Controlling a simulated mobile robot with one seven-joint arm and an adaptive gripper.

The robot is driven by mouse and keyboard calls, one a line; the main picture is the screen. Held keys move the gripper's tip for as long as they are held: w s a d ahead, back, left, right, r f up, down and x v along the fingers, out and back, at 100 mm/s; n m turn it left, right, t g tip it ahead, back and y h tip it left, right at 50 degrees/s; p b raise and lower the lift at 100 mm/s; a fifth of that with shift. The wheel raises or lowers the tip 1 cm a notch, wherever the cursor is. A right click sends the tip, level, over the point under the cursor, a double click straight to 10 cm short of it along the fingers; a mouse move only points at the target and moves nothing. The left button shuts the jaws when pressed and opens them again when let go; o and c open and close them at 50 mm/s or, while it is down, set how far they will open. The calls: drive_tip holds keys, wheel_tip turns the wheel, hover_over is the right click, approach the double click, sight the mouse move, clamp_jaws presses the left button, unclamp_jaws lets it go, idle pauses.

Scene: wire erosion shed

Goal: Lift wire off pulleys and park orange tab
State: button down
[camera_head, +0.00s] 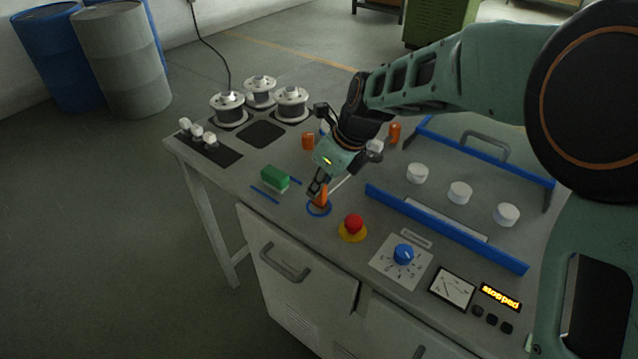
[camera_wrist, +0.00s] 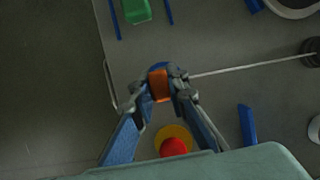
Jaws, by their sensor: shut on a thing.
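My gripper (camera_head: 316,188) is shut on the orange tab (camera_head: 321,198), at the blue ring mark (camera_head: 312,212) near the table's front edge. The wrist view also shows the orange tab (camera_wrist: 159,85) between the fingers (camera_wrist: 163,80), with part of the blue ring (camera_wrist: 157,66) behind it. I cannot tell whether the tab touches the table. A straight pale wire (camera_wrist: 235,69) runs right from the tab to a dark round piece (camera_wrist: 311,50). In the head view a short stretch of the wire (camera_head: 339,185) shows; my arm hides its far part.
A red button (camera_head: 353,223) on a yellow base stands close to the tab. A green block (camera_head: 275,178) lies left. Blue rails (camera_head: 445,230) flank white round knobs (camera_head: 460,192) on the right. Orange cylinders (camera_head: 308,141) and wire spools (camera_head: 291,102) stand further back.

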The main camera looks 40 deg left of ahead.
drive_tip(key=shift+f, duration=0.25)
drive_tip(key=c, duration=1.8)
unclamp_jaws()
drive_tip(key=v, duration=1.2)
drive_tip(key=shift+r, duration=0.1)
